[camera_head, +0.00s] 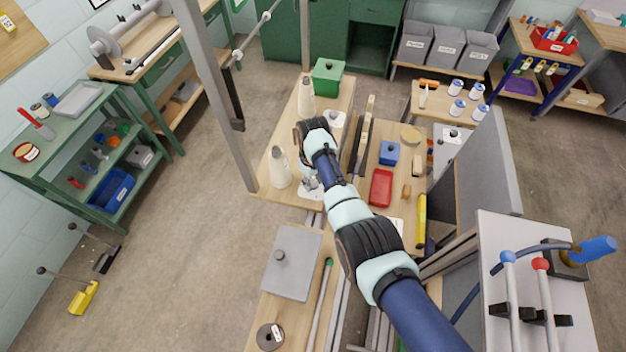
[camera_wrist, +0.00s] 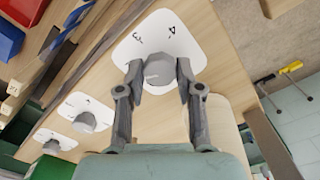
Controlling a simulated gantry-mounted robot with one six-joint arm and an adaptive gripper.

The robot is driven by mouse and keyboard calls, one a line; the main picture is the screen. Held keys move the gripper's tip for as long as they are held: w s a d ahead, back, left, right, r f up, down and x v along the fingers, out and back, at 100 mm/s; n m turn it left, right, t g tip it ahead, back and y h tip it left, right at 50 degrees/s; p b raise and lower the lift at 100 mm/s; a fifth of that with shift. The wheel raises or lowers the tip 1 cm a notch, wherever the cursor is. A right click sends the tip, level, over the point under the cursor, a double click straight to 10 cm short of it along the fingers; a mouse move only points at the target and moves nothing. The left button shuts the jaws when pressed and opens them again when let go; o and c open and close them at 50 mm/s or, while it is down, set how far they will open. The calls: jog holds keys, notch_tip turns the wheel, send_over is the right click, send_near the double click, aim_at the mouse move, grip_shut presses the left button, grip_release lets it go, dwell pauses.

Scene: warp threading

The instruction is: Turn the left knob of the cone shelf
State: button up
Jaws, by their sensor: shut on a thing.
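In the wrist view, a round grey knob (camera_wrist: 157,74) sits on a white plate (camera_wrist: 158,32) printed with numbers, of which a 3 and a 4 are readable. My gripper (camera_wrist: 160,70) is shut on this knob, one finger against each side. Two more grey knobs on white plates, a middle one (camera_wrist: 84,122) and a far one (camera_wrist: 51,146), stand in line to the left. In the head view, the gripper (camera_head: 311,183) is low at the near end of the wooden cone shelf (camera_head: 269,150), largely hidden by my arm, and the gripped knob is hard to make out.
A pale cone (camera_head: 279,170) stands close to the gripper, and another cone (camera_head: 306,100) stands farther back. A green box (camera_head: 328,77) is at the shelf's far end. A red tray (camera_head: 381,187) and blue box (camera_head: 389,153) lie right. A grey upright post (camera_head: 220,95) stands left.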

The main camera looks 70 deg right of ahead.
aim_at(313, 183)
jog(key=m, duration=0.5)
jog(key=shift+r+m, duration=0.1)
jog(key=shift+m, duration=0.2)
jog(key=m, duration=1.1)
jog(key=shift+m, duration=0.4)
jog(key=m, duration=0.5)
jog(key=shift+m, duration=0.3)
jog(key=o, duration=1.2)
jog(key=shift+c, duration=0.2)
notch_tip(313, 183, up, 12)
